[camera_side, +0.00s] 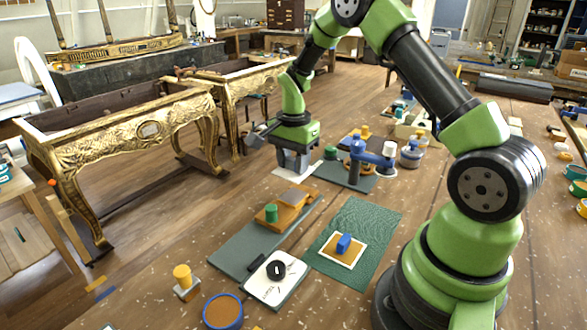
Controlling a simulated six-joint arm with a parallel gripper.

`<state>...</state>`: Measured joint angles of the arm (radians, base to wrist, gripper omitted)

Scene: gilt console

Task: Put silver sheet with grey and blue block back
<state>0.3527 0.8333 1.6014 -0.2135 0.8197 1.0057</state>
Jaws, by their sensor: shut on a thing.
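My gripper (293,160) points down near the middle of the bench and is shut. A pale silvery sheet (283,172) shows just under its fingertips. The block between the fingers is hidden, and I cannot tell how far the sheet is from the bench. A blue block (344,242) sits on an orange-brown square with a pale border (326,252), on the dark green mat (376,217). A grey plate (296,197) lies on an orange block (285,214) beside a green cylinder (271,212), on a long grey-green board (232,247).
A white plate with a black round knob (262,291) lies nearer the camera. A yellow knob (182,276) and a round brown-topped tin (222,311) stand at the front. A blue clamp-like tool (368,153) and jars (411,153) stand right of my gripper. A gilt console (130,130) stands at left.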

